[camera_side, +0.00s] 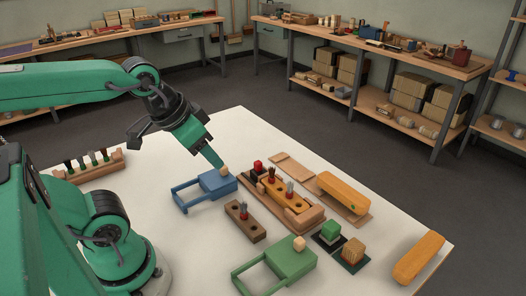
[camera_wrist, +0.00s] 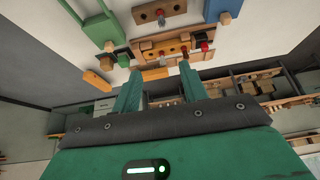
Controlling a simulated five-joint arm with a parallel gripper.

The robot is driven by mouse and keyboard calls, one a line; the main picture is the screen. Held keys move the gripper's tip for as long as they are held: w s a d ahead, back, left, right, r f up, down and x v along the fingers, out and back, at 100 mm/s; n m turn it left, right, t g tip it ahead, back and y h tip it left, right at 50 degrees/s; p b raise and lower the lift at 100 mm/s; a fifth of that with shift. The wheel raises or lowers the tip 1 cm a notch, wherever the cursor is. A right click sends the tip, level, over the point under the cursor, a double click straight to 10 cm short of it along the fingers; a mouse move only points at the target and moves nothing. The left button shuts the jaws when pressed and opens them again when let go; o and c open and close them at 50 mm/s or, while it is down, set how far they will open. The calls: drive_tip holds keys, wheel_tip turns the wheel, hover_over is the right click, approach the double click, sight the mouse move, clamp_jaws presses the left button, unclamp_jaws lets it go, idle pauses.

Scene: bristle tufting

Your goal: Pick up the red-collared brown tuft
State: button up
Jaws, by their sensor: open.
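Small red-collared tufts stand upright in the side view. One (camera_side: 243,211) is in a dark wooden block (camera_side: 255,234), and two more, a back one (camera_side: 271,176) and a front one (camera_side: 289,188), stand at the yellow brush body (camera_side: 276,196) in its wooden holder. The bristles are small; the back one looks brownest, the others greyer, but I cannot tell surely. My gripper (camera_side: 220,163) is open above the blue box (camera_side: 217,183), left of these tufts. In the wrist view my gripper (camera_wrist: 160,68) has its fingers apart, with nothing between them. The yellow brush body (camera_wrist: 165,50) shows beyond the fingertips.
A rack with several tufts (camera_side: 90,169) stands at the left. A green box (camera_side: 290,258), a green block (camera_side: 330,230), a bristle block (camera_side: 353,250) and yellow brush bodies (camera_side: 342,190) (camera_side: 418,258) crowd the right. Bare white table lies at the front left.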

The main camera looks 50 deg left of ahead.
drive_tip(key=shift+w, duration=0.1)
drive_tip(key=n+g, duration=0.4)
drive_tip(key=g, duration=0.1)
hover_over(272, 168)
drive_tip(key=f, duration=1.1)
drive_tip(key=shift+w+d, duration=0.1)
drive_tip(key=shift+d, duration=0.1)
drive_tip(key=shift+w+a+f+n+g, duration=0.1)
drive_tip(key=shift+f+n+g, duration=0.05)
drive_tip(key=shift+f, duration=0.7)
drive_tip(key=shift+w+f+n+g, duration=0.1)
drive_tip(key=shift+f+n+g, duration=0.05)
drive_tip(key=shift+f, duration=0.65)
drive_tip(key=shift+s+a+f, duration=0.1)
drive_tip(key=shift+s+f, duration=0.05)
drive_tip(key=shift+f, duration=1.15)
drive_tip(key=shift+s+f, duration=0.15)
drive_tip(key=shift+f, duration=1.15)
